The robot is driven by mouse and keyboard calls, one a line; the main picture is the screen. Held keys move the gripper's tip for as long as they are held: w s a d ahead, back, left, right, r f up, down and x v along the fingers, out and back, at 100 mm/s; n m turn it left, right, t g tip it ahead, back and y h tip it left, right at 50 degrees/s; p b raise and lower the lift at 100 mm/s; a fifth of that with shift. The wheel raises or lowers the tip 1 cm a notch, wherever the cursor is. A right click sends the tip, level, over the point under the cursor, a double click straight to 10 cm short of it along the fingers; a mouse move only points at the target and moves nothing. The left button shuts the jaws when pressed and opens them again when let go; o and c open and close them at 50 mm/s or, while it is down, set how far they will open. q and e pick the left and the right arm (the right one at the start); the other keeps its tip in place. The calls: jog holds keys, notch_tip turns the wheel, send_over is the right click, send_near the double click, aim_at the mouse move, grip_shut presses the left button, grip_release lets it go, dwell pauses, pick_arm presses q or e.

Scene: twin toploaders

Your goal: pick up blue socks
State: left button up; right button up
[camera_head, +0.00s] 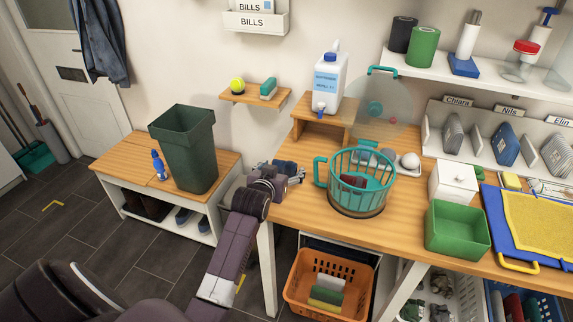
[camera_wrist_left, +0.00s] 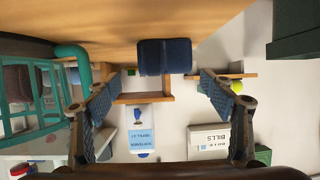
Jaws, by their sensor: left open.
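The blue socks (camera_wrist_left: 165,57), a dark navy bundle, lie on the wooden table top in the left wrist view. They stand ahead of and between the fingers of my left gripper (camera_wrist_left: 160,82), which is open with a gap on both sides. In the head view the socks (camera_head: 285,166) show as a dark blue patch at the table's left edge, partly hidden by my left gripper (camera_head: 293,174). Whether any finger touches them I cannot tell. My right gripper is not in view.
A teal basket (camera_head: 343,167) holding a dark red item stands just right of the socks. A wooden riser (camera_head: 319,128) with a white jug (camera_head: 330,82) stands behind. A dark green bin (camera_head: 189,152) stands on the bench at left. A green box (camera_head: 457,230) is further right.

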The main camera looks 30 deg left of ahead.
aim_at(283, 164)
pick_arm(q)
jog(key=shift+w+a, duration=0.2)
jog(key=shift+w, duration=0.1)
jog(key=x, duration=0.1)
jog(key=p+x, duration=0.1)
jog(key=x, duration=0.1)
jog(key=shift+w+a+f, duration=0.1)
jog(key=shift+a+f, duration=0.05)
jog(key=shift+a, duration=0.2)
jog(key=shift+w+a+f, duration=0.2)
jog(key=shift+w+f, duration=0.05)
jog(key=shift+w, duration=0.4)
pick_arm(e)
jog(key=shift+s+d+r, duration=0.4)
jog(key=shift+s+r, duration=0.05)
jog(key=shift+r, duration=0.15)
pick_arm(q)
jog(key=shift+c, duration=0.3)
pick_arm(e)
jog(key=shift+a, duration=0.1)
pick_arm(q)
jog(key=c, duration=1.1)
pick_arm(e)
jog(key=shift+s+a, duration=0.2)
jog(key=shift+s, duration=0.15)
pick_arm(q)
jog(key=shift+c, duration=0.2)
